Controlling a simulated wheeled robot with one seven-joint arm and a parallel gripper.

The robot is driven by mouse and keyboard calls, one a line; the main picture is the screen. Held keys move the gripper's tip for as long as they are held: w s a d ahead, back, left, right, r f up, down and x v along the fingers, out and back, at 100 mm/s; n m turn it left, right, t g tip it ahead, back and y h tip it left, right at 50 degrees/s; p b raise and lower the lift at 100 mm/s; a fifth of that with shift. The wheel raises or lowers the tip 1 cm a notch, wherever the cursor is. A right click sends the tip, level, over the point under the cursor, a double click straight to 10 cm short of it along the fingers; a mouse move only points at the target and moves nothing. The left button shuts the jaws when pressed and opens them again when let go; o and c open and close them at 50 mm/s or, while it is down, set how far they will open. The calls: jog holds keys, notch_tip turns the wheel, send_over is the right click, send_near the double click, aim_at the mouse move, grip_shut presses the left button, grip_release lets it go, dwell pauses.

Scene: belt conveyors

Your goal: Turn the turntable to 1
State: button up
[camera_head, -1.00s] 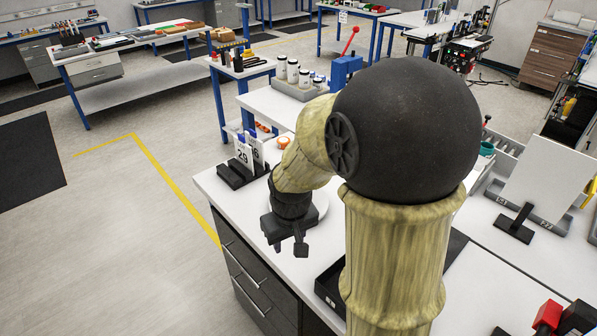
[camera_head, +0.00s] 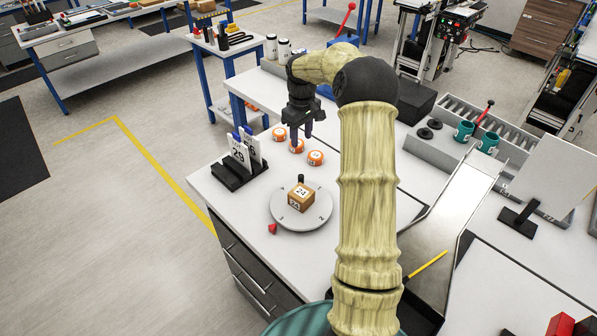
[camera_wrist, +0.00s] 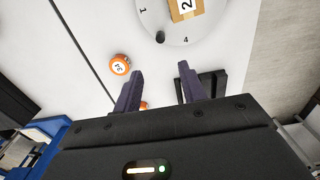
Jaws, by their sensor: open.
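A black knob (camera_head: 301,180) stands near the disc's far rim; in the wrist view the knob (camera_wrist: 160,37) lies between the figures 1 and 4. A small red marker (camera_head: 272,229) lies on the bench just off the disc's near-left rim. My gripper (camera_head: 301,140) is open and empty, pointing down beyond the disc; its fingers (camera_wrist: 159,72) are apart from the knob.
Several orange round pieces (camera_head: 315,158) lie behind the disc, near my gripper. A black holder with numbered cards (camera_head: 233,176) stands to the left. A metal chute (camera_head: 458,200) and teal cups (camera_head: 464,131) are to the right.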

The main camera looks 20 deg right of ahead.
aim_at(301, 176)
jog(key=shift+s, duration=0.1)
notch_tip(301, 176, down, 18)
jog(key=p, duration=0.4)
jog(key=shift+r, duration=0.25)
grip_shut()
